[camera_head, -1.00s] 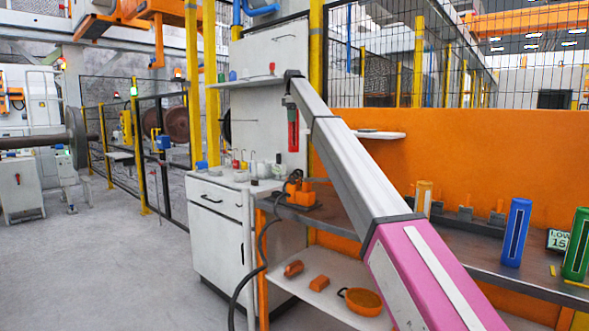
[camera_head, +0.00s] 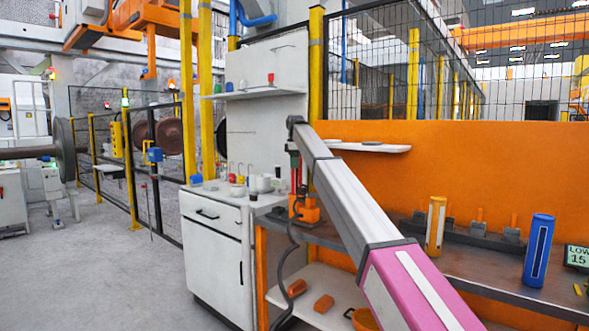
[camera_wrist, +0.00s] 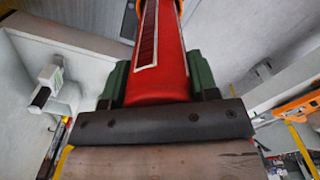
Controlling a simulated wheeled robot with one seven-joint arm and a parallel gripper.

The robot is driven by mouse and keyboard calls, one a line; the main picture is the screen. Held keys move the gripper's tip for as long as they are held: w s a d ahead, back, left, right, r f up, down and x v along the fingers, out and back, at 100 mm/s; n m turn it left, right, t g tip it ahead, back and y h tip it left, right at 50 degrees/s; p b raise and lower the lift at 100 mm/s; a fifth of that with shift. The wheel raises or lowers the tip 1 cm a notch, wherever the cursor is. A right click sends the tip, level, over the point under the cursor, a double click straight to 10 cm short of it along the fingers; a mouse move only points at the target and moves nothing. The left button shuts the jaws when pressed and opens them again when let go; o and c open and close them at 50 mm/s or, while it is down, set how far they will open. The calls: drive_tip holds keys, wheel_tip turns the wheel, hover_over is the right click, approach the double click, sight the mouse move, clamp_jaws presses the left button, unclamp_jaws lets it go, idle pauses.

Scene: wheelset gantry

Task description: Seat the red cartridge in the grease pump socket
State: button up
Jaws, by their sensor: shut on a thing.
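The red cartridge (camera_head: 294,178) is upright, directly over the orange grease pump (camera_head: 306,209) on the left end of the grey bench. In the wrist view the red cartridge (camera_wrist: 168,55) runs away from my gripper (camera_wrist: 155,85), whose green fingers are shut on both its sides. In the head view my gripper (camera_head: 295,160) is small and partly merged with the cartridge. An orange edge (camera_wrist: 148,6) meets the cartridge's far end at the top of the wrist view. I cannot tell how deep the cartridge sits in the socket.
A yellow cartridge (camera_head: 435,226) and a blue cartridge (camera_head: 538,251) stand on the bench (camera_head: 470,265) to the right. A LOW 15 sign (camera_head: 577,256) is beside them. A white cabinet (camera_head: 215,250) stands left of the pump, and a shelf (camera_head: 370,147) juts out behind.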

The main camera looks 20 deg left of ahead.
sight(295, 170)
wheel_tip(295, 170, down, 2)
drive_tip(key=shift+f, duration=0.65)
drive_tip(key=o, duration=1.4)
wheel_tip(295, 170, up, 13)
drive_tip(key=shift+r, duration=0.1)
